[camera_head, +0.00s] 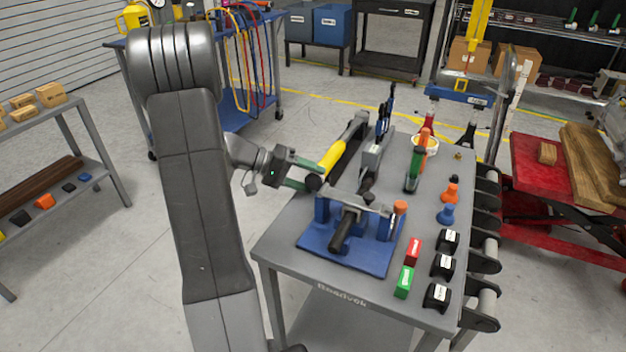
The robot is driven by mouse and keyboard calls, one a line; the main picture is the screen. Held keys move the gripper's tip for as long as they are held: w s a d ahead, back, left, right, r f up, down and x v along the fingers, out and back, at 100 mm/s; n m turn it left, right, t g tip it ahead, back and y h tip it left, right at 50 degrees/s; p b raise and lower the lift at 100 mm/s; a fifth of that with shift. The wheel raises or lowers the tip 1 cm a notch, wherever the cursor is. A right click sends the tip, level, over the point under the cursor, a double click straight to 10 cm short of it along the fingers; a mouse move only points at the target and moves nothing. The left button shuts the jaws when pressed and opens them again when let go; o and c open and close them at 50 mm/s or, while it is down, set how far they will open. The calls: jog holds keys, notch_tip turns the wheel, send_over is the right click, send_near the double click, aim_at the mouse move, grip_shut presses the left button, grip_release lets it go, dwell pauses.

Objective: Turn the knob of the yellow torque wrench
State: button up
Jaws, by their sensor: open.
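The yellow torque wrench (332,155) lies at the left side of the grey cart top, its yellow grip pointing toward the front left. Its dark round knob (314,182) is at the near end of the grip. My gripper (311,177) comes in from the left with its greenish fingers open at the knob. One finger shows above and behind the knob, the other to its left and lower. I cannot tell whether either finger touches it. The far part of the wrench runs back into a dark holder and is partly hidden.
A blue fixture (346,255) with a dark cylinder and clamps stands just right of and in front of my gripper. The floor left of the cart (110,250) is clear.

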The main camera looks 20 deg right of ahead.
jog(key=shift+s+d+f, duration=0.3)
jog(key=shift+d, duration=0.3)
jog(key=c, duration=1)
jog(key=shift+o, duration=0.2)
jog(key=shift+f+h+b, duration=0.25)
jog(key=shift+h+b, duration=0.05)
jog(key=shift+b, duration=0.2)
jog(key=shift+f+n+g+h+b, duration=0.15)
jog(key=shift+n+g+h+b, duration=0.15)
jog(key=shift+g+h+b, duration=0.5)
jog(key=shift+r+n+g+h+b, duration=0.3)
jog(key=shift+h+b, duration=0.3)
jog(key=shift+b, duration=0.1)
